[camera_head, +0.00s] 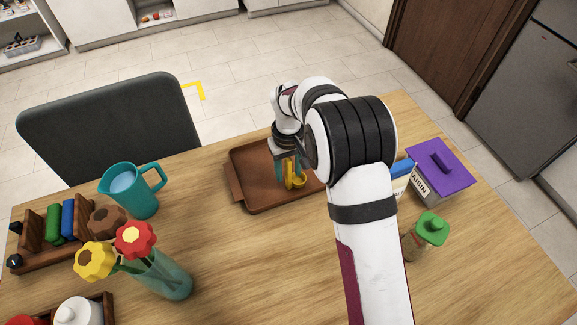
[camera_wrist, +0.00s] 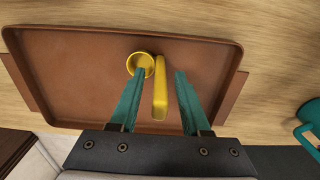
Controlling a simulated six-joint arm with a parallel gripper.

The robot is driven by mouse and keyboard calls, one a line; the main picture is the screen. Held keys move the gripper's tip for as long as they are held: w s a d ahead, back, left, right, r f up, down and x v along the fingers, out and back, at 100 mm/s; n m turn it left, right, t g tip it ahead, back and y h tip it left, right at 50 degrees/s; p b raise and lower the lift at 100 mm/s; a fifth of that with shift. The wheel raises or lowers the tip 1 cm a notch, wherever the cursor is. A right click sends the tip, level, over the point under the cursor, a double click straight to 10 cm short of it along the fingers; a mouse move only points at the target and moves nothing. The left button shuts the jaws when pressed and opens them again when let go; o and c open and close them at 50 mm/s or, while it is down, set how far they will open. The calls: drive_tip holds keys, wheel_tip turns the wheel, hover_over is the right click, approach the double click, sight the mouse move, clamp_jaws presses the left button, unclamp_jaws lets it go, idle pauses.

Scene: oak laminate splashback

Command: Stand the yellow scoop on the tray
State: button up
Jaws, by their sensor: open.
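The yellow scoop (camera_wrist: 160,97) is on the brown tray (camera_wrist: 60,75), its round cup (camera_wrist: 141,63) at one end and its handle extending beside it. In the head view the scoop (camera_head: 298,180) is on the tray (camera_head: 248,167), partly hidden by my gripper. My gripper (camera_wrist: 158,78) is open. Its two teal fingers are on either side of the scoop's handle, with gaps visible in the wrist view. My gripper also shows in the head view (camera_head: 288,182), over the tray. I cannot tell whether the fingertips touch the tray.
A teal jug (camera_head: 134,192) stands left of the tray. A vase (camera_head: 165,277) with red and yellow flowers is nearer. A purple-lidded box (camera_head: 438,172) and a green-topped jar (camera_head: 427,237) stand to the right. A dark chair (camera_head: 110,130) is behind the table.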

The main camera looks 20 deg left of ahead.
wheel_tip(320, 180, up, 12)
drive_tip(key=shift+r, duration=0.15)
drive_tip(key=s+d+r+m+y, duration=0.1)
drive_tip(key=s+d+r+m, duration=0.35)
drive_tip(key=s+d, duration=0.5)
drive_tip(key=s+d+r+m, duration=0.3)
drive_tip(key=s+d+m, duration=0.3)
drive_tip(key=d, duration=0.6)
drive_tip(key=s+d+f+m, duration=0.3)
drive_tip(key=s+m, duration=0.1)
drive_tip(key=s, duration=0.6)
drive_tip(key=shift+f+y, duration=0.25)
drive_tip(key=shift+y, duration=0.15)
drive_tip(key=shift+d, duration=0.1)
